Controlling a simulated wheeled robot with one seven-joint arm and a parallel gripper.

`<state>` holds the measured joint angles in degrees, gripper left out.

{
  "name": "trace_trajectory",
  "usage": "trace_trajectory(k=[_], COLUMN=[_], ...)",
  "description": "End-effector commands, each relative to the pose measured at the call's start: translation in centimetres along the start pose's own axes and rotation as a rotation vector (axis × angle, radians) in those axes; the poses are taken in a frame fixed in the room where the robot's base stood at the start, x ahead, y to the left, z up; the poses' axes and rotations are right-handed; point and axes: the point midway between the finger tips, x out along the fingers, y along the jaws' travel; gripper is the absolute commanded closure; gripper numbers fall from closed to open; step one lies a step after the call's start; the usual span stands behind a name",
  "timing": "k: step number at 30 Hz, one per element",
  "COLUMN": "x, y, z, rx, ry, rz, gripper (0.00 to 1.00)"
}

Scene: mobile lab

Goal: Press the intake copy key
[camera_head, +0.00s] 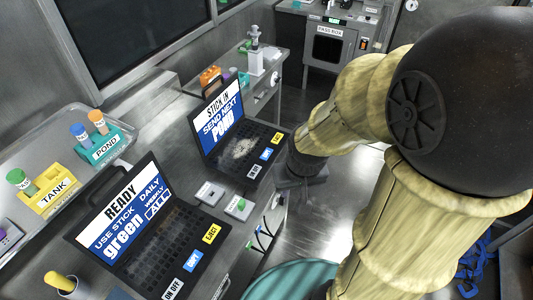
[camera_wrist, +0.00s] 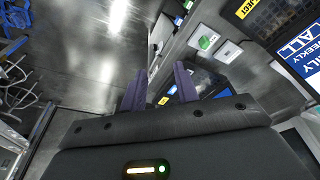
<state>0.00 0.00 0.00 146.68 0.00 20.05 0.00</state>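Two open laptop-like consoles stand on the steel bench. The far console (camera_head: 237,150) reads "STICK IN SEND NEXT POND" and has a white key (camera_head: 254,171), a blue key (camera_head: 266,153) and a yellow key (camera_head: 277,138) along its front edge. The near console (camera_head: 150,255) reads "READY USE STICK green" and has a white key (camera_head: 173,289), a blue key (camera_head: 192,261) and a yellow EJECT key (camera_head: 212,233). Which is the intake one, I cannot tell. My gripper (camera_wrist: 160,72) has its two purple fingers apart and empty; in the head view its dark wrist is right of the far console.
Two small blocks (camera_head: 209,193) and (camera_head: 239,208) lie between the consoles. A yellow TANK rack (camera_head: 53,197) and a teal POND rack (camera_head: 105,148) hold capped tubes at left. A pass box (camera_head: 328,48) stands at the back. Open floor (camera_head: 315,220) lies right of the bench.

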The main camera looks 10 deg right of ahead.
Motion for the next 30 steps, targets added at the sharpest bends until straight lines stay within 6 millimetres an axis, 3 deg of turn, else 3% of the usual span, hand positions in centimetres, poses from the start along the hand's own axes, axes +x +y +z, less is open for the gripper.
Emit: trace_trajectory(k=[1, 4, 5, 30], x=[0.0, 0.0, 0.0, 0.0], y=[0.0, 0.0, 0.0, 0.0], z=[0.0, 0.0, 0.0, 0.0], rx=[0.0, 0.0, 0.0, 0.0], ry=[0.0, 0.0, 0.0, 0.0], rz=[0.0, 0.0, 0.0, 0.0], gripper=[0.79, 0.99, 1.0, 1.0])
